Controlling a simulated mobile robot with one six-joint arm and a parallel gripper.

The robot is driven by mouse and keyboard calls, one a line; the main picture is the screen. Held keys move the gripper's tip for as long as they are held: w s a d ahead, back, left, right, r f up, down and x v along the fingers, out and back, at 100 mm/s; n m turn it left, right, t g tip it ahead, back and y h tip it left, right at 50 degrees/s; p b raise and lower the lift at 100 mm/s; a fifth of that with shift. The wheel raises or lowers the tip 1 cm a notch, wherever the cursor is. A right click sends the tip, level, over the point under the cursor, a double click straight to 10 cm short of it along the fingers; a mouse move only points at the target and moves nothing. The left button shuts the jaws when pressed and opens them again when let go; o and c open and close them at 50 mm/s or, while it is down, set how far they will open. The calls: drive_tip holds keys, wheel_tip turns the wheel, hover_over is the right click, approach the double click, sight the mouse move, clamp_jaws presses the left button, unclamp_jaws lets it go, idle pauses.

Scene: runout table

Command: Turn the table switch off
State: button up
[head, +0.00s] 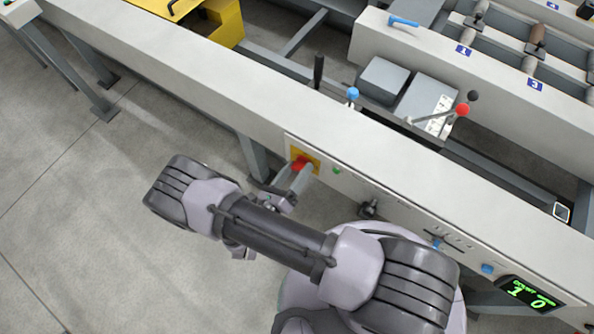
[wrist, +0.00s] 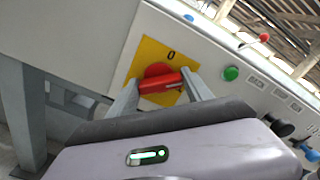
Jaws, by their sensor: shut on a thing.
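The table switch is a red rotary knob (wrist: 158,72) on a square yellow plate (wrist: 146,54) on the table's front panel. A "0" is printed near the plate's top edge. In the wrist view the knob's handle lies nearly level, slightly tilted, with a pale mark toward its right end. In the head view the red knob (head: 300,162) is partly hidden by my fingers. My gripper (wrist: 160,86) is shut on the handle, one finger at each end. It also shows in the head view (head: 297,174), reaching the panel from the front.
A green button (wrist: 231,74) sits right of the plate. Further right on the panel are black knobs (wrist: 282,128) and, in the head view, a green display (head: 527,293). A table leg (head: 252,157) stands left of my gripper. The floor in front is clear.

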drive_tip(key=n+b, duration=0.1)
drive_tip(key=n, duration=0.4)
drive_tip(key=shift+f, duration=0.1)
drive_tip(key=shift+a+n+b, duration=0.1)
drive_tip(key=shift+n+b, duration=0.4)
drive_tip(key=shift+n, duration=1.9)
drive_tip(key=o, duration=1.4)
drive_tip(key=shift+c, duration=0.2)
drive_tip(key=p+v, duration=0.3)
drive_tip(key=v, duration=1.4)
